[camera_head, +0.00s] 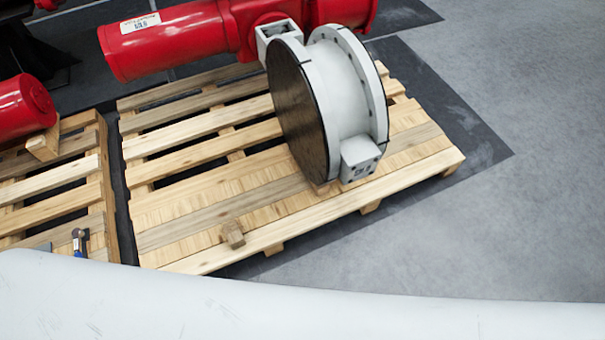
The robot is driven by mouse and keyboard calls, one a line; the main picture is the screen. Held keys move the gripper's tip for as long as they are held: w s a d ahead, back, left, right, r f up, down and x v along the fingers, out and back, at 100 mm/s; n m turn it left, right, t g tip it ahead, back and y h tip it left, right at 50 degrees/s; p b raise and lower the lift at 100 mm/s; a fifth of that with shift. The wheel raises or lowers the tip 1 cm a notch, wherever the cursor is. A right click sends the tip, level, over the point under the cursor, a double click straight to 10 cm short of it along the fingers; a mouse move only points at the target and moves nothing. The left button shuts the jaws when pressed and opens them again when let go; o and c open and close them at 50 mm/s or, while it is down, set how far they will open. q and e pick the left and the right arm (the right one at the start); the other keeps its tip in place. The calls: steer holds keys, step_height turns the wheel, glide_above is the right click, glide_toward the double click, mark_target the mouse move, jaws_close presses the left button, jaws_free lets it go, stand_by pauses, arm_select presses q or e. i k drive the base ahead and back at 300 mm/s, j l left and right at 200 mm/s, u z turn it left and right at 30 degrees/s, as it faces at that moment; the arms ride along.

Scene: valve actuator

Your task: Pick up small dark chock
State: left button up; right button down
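A small brown wooden chock (232,235) rests on the front boards of the pallet (200,258), left of the valve. It looks slightly darker than the pale boards around it. Another wooden block (43,143) sits on the left pallet, against the red cylinder at the left edge. Neither of my grippers shows in this view.
A grey-white valve (345,90) with a dark round face and a red actuator (175,40) stands on the pallet. A second pallet (60,205) is at left, with a small blue-and-metal item (80,240) near its front. Grey floor (480,220) at right is clear.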

mark_target(236, 238)
steer(key=j+u, duration=0.15)
steer(key=u, duration=0.85)
steer(key=k+j, duration=0.05)
